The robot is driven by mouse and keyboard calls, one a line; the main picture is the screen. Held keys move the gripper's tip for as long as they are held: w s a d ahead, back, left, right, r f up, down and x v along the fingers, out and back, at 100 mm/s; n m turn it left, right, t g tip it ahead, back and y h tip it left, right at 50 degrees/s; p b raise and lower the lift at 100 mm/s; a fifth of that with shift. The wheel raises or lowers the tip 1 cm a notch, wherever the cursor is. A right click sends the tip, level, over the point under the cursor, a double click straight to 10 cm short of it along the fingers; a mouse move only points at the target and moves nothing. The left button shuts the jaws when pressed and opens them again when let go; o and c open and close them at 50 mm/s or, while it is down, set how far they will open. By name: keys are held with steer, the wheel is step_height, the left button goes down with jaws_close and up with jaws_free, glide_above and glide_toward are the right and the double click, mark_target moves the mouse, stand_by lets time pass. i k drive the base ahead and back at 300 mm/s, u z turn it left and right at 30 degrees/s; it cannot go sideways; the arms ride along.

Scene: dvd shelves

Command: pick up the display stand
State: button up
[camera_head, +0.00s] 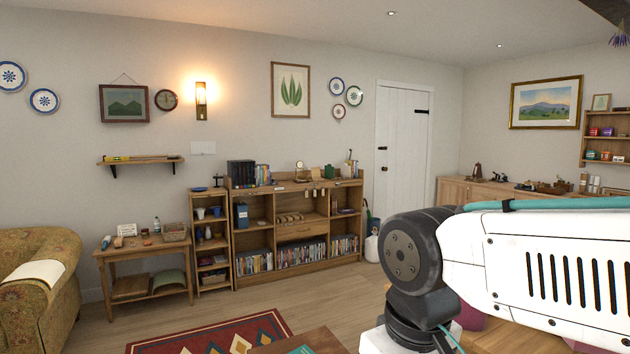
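I cannot tell for sure which thing is the display stand. A small dark stand-like object (218,180) is on top of the narrow shelf unit. Other small items, too small to make out, are on top of the wide wooden DVD shelf (285,232) against the back wall. My white and black arm fills the lower right, well in front of the shelves. My gripper is not in view.
A side table (118,252) with small items stands left of the shelves, beside a patterned armchair (40,290). A red rug (215,338) and a wooden table corner (318,340) are in front. Wooden floor is clear before the shelves. A cabinet (452,190) stands at the right.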

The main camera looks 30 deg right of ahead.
mark_target(315, 171)
steer(key=u, duration=0.65)
steer(key=i, duration=5.05)
steer(key=z, duration=2.45)
steer(key=i, duration=3.7)
steer(key=z, duration=0.05)
